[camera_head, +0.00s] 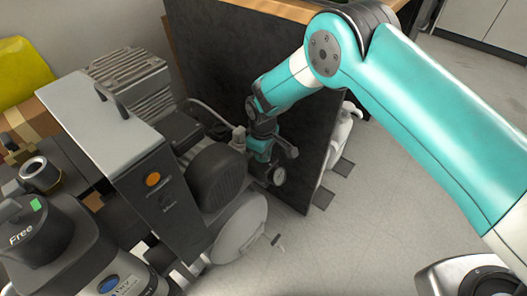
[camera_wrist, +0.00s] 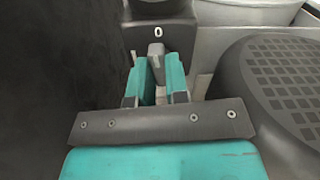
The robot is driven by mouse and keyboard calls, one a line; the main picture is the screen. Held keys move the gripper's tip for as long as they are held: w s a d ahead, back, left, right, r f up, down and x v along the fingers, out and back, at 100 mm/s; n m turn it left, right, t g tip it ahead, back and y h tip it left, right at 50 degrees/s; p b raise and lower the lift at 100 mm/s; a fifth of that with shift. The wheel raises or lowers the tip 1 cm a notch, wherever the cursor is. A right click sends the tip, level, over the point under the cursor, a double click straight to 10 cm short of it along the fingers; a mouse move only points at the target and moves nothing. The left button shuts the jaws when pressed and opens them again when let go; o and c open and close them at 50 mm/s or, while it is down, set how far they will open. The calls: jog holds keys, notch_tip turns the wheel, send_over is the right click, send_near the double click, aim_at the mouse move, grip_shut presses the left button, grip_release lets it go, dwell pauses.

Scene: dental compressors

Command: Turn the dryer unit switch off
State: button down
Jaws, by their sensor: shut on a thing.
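In the wrist view, a small grey switch lever (camera_wrist: 156,50) stands out below a white "0" mark on a dark housing (camera_wrist: 170,12). My gripper (camera_wrist: 158,68) has its two teal fingers on either side of the lever and is shut on it. The lever's tip shows between the fingers; its lower part is hidden by them. In the head view, my gripper (camera_head: 262,148) reaches down between the compressor machinery and a dark upright panel. The switch cannot be made out there.
A dark upright panel (camera_head: 255,60) stands close behind my gripper. A round dark ribbed cover (camera_wrist: 285,85) is close on the right in the wrist view. A grey cabinet with an orange button (camera_head: 153,179) stands left. A small gauge (camera_head: 279,175) is just below my gripper. Open floor (camera_head: 390,180) lies right.

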jog(key=shift+s+d+m, duration=0.15)
jog(key=shift+s+m, duration=0.05)
jog(key=shift+m, duration=0.5)
jog(key=shift+f, duration=0.1)
jog(key=c, duration=1.1)
grip_release()
jog(key=shift+w+r, duration=0.1)
jog(key=shift+r, duration=0.25)
notch_tip(320, 180, up, 17)
jog(key=p, duration=0.3)
jog(key=shift+p, duration=0.4)
